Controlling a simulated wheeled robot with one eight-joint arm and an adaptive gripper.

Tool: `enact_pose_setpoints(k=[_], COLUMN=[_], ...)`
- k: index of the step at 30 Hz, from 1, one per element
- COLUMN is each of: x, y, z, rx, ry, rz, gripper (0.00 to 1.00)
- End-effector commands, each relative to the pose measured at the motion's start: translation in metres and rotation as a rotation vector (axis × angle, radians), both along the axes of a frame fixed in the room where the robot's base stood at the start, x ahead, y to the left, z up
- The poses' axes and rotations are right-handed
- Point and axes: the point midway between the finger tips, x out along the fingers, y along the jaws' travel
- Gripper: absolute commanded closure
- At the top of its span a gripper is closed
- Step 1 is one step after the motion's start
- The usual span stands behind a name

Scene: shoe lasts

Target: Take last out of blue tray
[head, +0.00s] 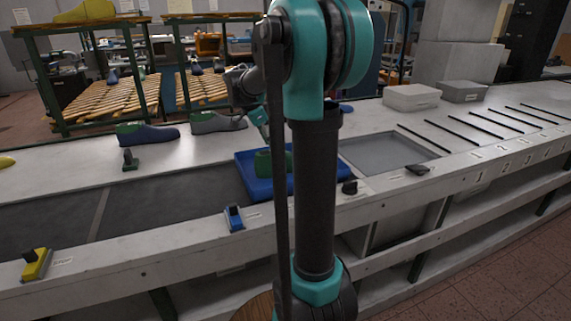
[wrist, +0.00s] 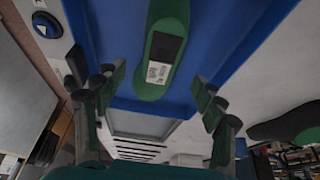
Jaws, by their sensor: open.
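The blue tray (head: 258,191) stands on the bench, partly hidden behind my arm in the head view. A green last (head: 263,162) is in it. In the wrist view the last (wrist: 153,78) shows a dark patch and a white label, and the tray (wrist: 108,40) spreads around it. My gripper (wrist: 160,84) is open, with one finger on each side of the last's near end and nothing clasped. In the head view my gripper (head: 262,124) is above the tray's back edge, partly hidden by my arm. Its height above the last is hard to tell.
A blue-and-green last (head: 148,135) and a grey-and-green last (head: 217,123) lie on the bench behind the dark belt (head: 150,207). A grey recessed panel (head: 388,152) and grey boxes (head: 411,97) are to the right.

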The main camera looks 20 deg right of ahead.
Motion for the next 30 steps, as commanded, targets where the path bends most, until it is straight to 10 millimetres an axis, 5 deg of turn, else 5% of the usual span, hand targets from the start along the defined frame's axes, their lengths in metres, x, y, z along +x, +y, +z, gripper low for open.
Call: enact_pose_setpoints(k=[16,25,30], x=[0.0,-0.001,-0.001], y=[-0.025,-0.027,-0.027], z=[-0.05,-0.055,-0.054], rx=[0.0,0.0,0.0], ry=[0.001,0.0,0.0], rz=[0.001,0.001,0.001], gripper=[0.3,0.3,0.5])
